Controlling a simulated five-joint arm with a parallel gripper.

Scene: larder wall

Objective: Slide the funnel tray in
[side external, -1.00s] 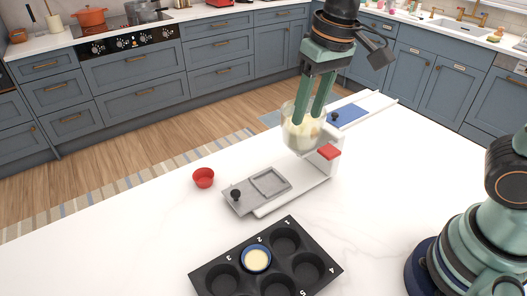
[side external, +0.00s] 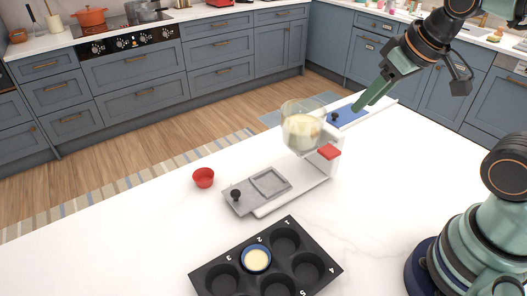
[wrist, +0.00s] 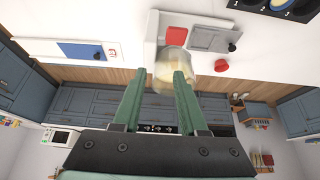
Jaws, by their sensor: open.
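A white dispenser stand (side external: 328,165) with a red block (side external: 329,152) holds a clear rounded container (side external: 303,125) with pale contents. A grey tray (side external: 246,193) with a square recess and black knob lies at the stand's front-left end. A blue tray (side external: 352,114) with a black knob lies on the white strip at the far end. I cannot tell which is the funnel tray. My gripper (side external: 364,106) is empty, to the right of the container and close to the blue tray in the picture. In the wrist view my gripper's fingers (wrist: 157,75) are apart, and the grey tray (wrist: 210,38) also shows.
A small red cup (side external: 204,178) stands left of the grey tray. A black muffin tin (side external: 217,281) with a blue-rimmed filled cup (side external: 257,259) in one well is in front. The white counter (side external: 130,238) is clear at the left.

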